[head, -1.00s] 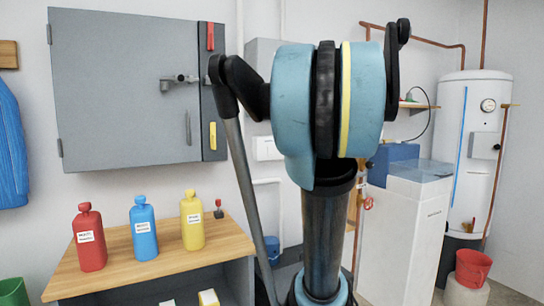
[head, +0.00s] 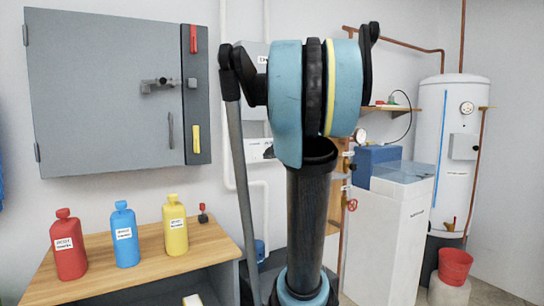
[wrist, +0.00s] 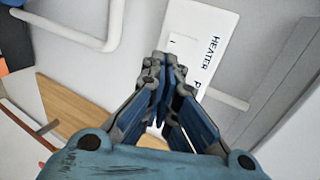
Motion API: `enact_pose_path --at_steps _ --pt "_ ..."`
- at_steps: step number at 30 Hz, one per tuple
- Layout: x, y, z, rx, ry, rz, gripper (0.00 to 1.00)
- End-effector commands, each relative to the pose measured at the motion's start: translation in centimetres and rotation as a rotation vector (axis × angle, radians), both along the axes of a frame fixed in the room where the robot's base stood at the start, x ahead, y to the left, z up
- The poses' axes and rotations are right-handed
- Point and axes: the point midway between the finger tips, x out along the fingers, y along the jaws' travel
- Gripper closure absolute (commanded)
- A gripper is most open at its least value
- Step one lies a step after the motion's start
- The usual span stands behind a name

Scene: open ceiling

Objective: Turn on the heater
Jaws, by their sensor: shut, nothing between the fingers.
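A white panel lettered "HEATER P…" (wrist: 208,38) is on the wall in the wrist view, turned sideways in the picture. A small dark mark shows on it near the fingertips; I cannot tell whether it is a switch. My gripper (wrist: 166,68) is shut and empty, its tips overlapping the panel's lower left part; contact cannot be told. In the head view the white panel (head: 254,148) is partly hidden by my arm. A white cylindrical tank (head: 450,120) with a round gauge stands at the right.
A grey wall cabinet (head: 105,95) hangs at the left. Red (head: 68,248), blue (head: 125,238) and yellow bottles (head: 175,228) stand on a wooden-topped bench (head: 205,247). A white pipe (wrist: 110,35) runs beside the panel. A white cabinet (head: 390,240) and red bucket (head: 455,265) are at right.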

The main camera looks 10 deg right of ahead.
Motion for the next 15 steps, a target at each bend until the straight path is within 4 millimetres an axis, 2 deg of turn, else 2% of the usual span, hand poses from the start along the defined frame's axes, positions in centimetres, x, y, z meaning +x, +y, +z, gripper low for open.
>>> enact_pose_path --at_steps 10,15 --pt "4.2 1.4 -1.9 0.001 -0.001 0.001 1.00" --pt "6.1 2.0 -2.1 0.000 0.000 0.001 1.00"
